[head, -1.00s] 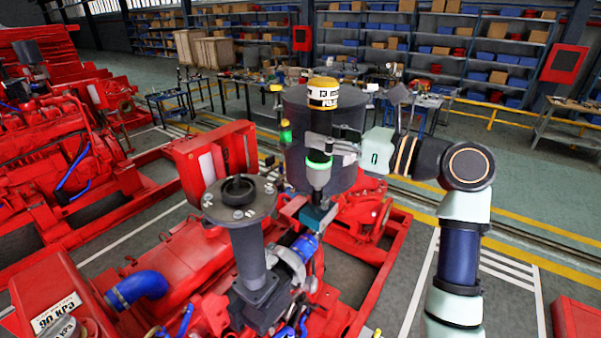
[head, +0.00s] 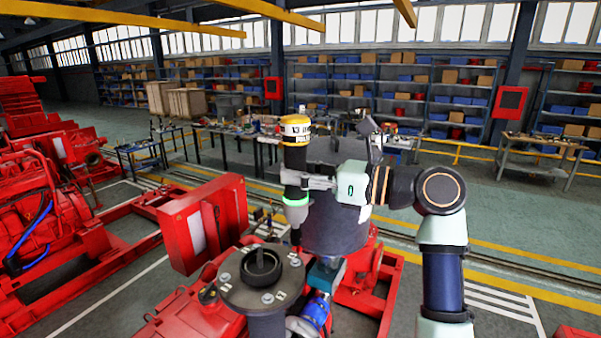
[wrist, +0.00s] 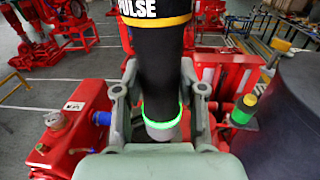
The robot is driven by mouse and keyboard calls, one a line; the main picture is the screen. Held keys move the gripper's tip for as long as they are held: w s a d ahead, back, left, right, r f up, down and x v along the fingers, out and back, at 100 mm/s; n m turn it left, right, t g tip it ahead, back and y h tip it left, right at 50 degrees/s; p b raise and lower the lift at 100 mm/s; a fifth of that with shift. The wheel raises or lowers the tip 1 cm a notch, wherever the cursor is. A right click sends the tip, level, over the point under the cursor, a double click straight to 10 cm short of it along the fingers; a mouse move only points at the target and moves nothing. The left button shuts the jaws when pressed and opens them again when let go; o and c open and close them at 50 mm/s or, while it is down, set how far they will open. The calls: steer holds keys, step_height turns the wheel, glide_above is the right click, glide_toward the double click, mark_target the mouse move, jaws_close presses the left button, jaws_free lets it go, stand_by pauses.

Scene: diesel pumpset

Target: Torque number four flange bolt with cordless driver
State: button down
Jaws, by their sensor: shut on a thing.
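The cordless driver (head: 295,165) is a dark upright cylinder with a yellow-and-white banded top and a lit green ring near its lower end. My gripper (head: 312,183) is shut around its body from the right. In the wrist view the driver (wrist: 160,60) stands between the two gripper fingers (wrist: 158,95). The grey round flange (head: 240,294) sits on a vertical pipe, with several bolts around its central opening. The driver's thin tip (head: 296,238) hangs at the flange's far right edge, near a bolt (head: 295,262). I cannot tell whether they touch. The bolt numbers are too small to read.
A large dark drum (head: 337,215) stands just behind the driver. A red box panel (head: 200,225) rises left of the flange. Red pumpset frames surround the area. Workbenches and shelves (head: 400,90) are far behind, with open floor between.

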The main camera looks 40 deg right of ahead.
mark_target(307, 202)
steer(key=shift+w+a+r, duration=0.1)
steer(key=shift+w+a, duration=0.05)
steer(key=shift+w, duration=0.15)
steer(key=shift+s, duration=0.2)
steer(key=shift+f, duration=2.45)
steer(key=shift+f, duration=0.6)
stand_by(0.9)
steer(key=shift+r, duration=0.1)
